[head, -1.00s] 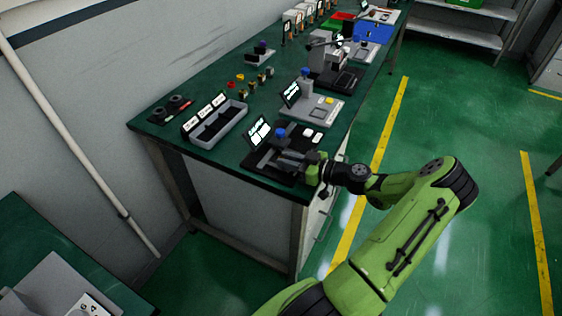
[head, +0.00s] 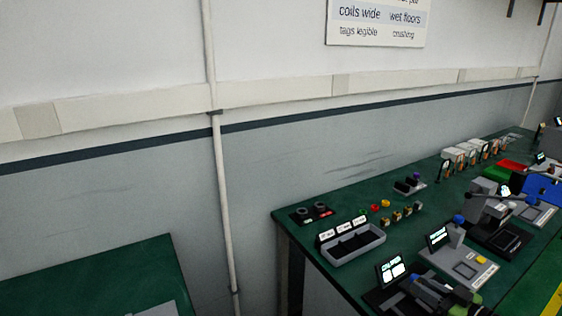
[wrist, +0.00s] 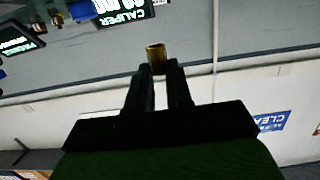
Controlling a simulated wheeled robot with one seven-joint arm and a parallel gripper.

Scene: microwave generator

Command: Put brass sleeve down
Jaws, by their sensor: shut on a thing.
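In the wrist view my gripper (wrist: 159,68) is shut on the brass sleeve (wrist: 156,54), a short golden cylinder between the fingertips. Nothing touches its far end there. A caliper display (wrist: 123,11) shows upside down at the top of that view, apart from the sleeve. In the head view part of my green arm shows at the bottom right, by the front station with a lit display (head: 393,269). The sleeve cannot be made out there.
A grey tray (head: 352,250) with three labelled compartments stands left of the front station on the green bench (head: 330,279). Small brass pieces (head: 396,216) stand behind it. Another display station (head: 461,262) is to the right. A separate green table (head: 95,282) is at the left.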

